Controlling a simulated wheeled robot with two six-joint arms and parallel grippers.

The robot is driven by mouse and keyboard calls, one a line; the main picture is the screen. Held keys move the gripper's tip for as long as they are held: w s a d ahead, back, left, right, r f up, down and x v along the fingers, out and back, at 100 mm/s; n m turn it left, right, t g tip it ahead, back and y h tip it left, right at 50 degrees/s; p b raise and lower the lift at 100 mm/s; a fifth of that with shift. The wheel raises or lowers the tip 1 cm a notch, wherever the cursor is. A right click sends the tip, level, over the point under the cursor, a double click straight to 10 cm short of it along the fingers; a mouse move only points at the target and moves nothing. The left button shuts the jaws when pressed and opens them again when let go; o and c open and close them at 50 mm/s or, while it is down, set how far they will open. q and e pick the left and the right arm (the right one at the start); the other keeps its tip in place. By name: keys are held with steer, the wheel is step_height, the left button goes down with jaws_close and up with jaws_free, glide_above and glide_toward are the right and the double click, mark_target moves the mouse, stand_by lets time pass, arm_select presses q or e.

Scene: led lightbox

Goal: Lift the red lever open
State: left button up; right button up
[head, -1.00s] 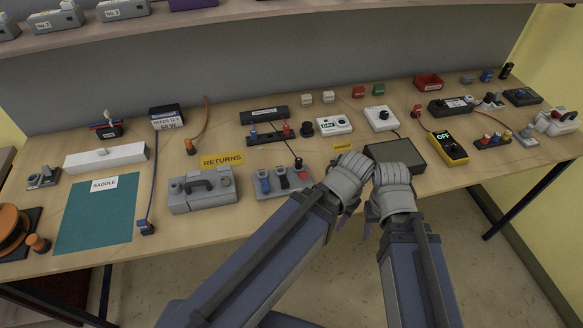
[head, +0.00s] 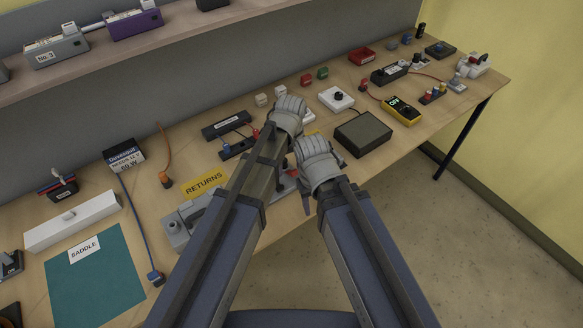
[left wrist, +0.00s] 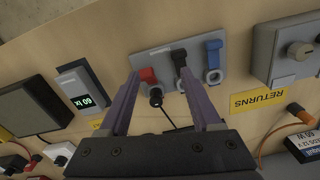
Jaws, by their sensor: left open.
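The red lever (left wrist: 148,75) is on a grey plate (left wrist: 151,57) in the left wrist view, beside a black lever (left wrist: 179,57) and a blue lever (left wrist: 213,48). My left gripper (left wrist: 158,74) is open. Its fingers straddle the red lever in the picture, one on each side; I cannot tell whether they touch it. In the head view my arms hide most of the plate and the red lever. My right gripper (head: 307,200) is close to the left one; its jaws are mostly hidden behind its own wrist.
A dark box (head: 363,133) lies to the right. A yellow meter (head: 401,110) and small switches stand farther right. A shelf (head: 200,36) overhangs the back.

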mark_target(294, 171)
arm_select(q)
steer(key=w, duration=0.1)
steer(key=w+n, duration=0.1)
steer(key=w+d+n, duration=0.1)
steer(key=shift+d+r, duration=0.1)
steer(key=shift+r, duration=0.25)
step_height(294, 171, down, 8)
steer(key=b, duration=0.7)
steer(key=shift+b, duration=0.3)
steer(key=shift+r, duration=0.1)
jaws_close()
